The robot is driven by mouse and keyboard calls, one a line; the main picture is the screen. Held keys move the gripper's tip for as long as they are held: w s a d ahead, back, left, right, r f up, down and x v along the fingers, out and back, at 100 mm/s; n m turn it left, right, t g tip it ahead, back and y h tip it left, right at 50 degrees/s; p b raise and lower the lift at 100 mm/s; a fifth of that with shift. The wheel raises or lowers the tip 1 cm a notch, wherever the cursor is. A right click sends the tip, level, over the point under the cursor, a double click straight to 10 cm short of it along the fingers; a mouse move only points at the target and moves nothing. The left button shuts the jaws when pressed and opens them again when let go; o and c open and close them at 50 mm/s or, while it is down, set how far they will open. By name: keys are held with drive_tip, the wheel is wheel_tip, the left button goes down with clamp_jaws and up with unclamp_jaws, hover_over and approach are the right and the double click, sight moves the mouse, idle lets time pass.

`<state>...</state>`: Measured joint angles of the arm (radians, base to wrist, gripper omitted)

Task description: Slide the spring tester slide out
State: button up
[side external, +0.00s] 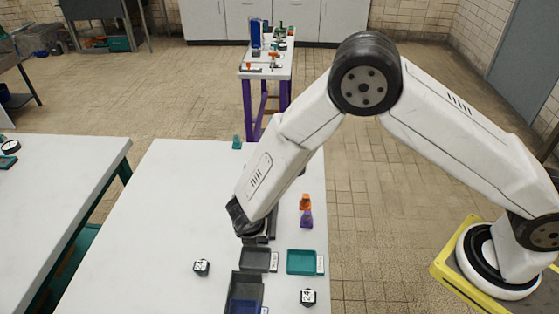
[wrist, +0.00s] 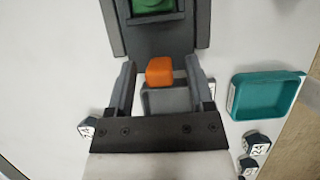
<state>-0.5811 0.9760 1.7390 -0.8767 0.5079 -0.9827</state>
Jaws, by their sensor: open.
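The spring tester appears to be the dark grey fixture (wrist: 158,40) at the top of the wrist view, with a green part (wrist: 152,7) in its middle. An orange block (wrist: 160,71), which looks like the slide's handle, sits at its near end. My gripper (wrist: 160,66) is open, with one finger on each side of the orange block. Gaps show between the block and both fingers. In the side view my gripper (side external: 256,238) is low over the white table, and my arm hides most of the fixture.
A grey tray (side external: 255,259) lies just in front of my gripper, beside a teal tray (side external: 302,262). A larger dark tray (side external: 245,284) is nearer. Dark numbered cubes (side external: 201,267) stand on the table. An orange and purple item (side external: 306,212) stands near the right edge. The table's left part is clear.

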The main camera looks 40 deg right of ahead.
drive_tip(key=v, duration=0.7)
drive_tip(key=shift+r, duration=0.35)
drive_tip(key=shift+s, duration=0.1)
drive_tip(key=s+d+r+m+y, duration=0.1)
drive_tip(key=s+d+r+m, duration=0.2)
drive_tip(key=d+m, duration=0.4)
drive_tip(key=s+d+r+m+y, duration=0.1)
drive_tip(key=s+d+r+m, duration=0.3)
drive_tip(key=d+m, duration=0.3)
drive_tip(key=s+d+r+m+y, duration=0.1)
drive_tip(key=s+d+r+m, duration=0.3)
drive_tip(key=m, duration=0.9)
drive_tip(key=s+d, duration=0.1)
drive_tip(key=d, duration=0.2)
drive_tip(key=shift+d+g, duration=0.3)
